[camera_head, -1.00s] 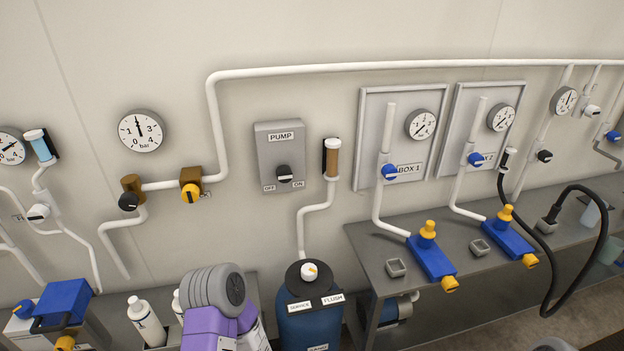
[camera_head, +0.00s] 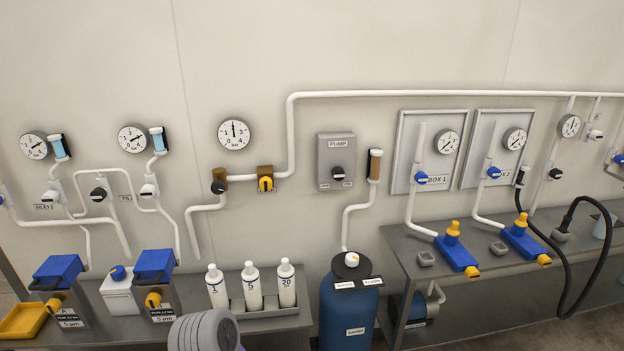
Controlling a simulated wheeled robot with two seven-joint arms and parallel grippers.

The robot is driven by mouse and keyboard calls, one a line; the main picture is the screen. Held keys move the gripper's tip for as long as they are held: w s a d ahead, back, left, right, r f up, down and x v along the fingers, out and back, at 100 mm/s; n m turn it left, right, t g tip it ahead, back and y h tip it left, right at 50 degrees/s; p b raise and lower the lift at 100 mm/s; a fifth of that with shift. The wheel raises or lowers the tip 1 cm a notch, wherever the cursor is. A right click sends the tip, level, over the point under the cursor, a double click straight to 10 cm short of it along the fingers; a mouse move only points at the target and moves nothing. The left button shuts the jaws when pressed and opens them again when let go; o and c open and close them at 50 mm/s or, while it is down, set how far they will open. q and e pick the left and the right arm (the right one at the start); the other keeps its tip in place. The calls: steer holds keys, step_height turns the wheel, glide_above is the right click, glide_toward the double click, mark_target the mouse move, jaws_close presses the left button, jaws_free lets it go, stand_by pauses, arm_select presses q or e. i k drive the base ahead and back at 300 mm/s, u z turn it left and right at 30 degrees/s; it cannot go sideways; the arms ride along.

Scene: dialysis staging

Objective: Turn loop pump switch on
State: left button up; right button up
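The pump switch (camera_head: 337,173) is a black round knob on a grey box (camera_head: 336,148) labelled PUMP, fixed to the wall near the middle of the head view. Two small labels sit under the knob, at its left and right; they are too small to read clearly now, but OFF at left and ON at right showed earlier. Which way the knob points is too small to tell. A grey rounded link of my arm (camera_head: 205,332) shows at the bottom edge, well below and left of the box. Neither gripper is in view, and nothing touches the knob.
A blue tank (camera_head: 348,310) stands below the box, with a pipe and brown-ended cylinder (camera_head: 375,165) to its right. Several white bottles (camera_head: 251,286) stand on the left bench. A grey bench (camera_head: 400,243) with blue valves is at right.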

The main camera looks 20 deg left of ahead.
mark_target(338, 174)
steer(key=u, duration=0.75)
steer(key=i, duration=0.45)
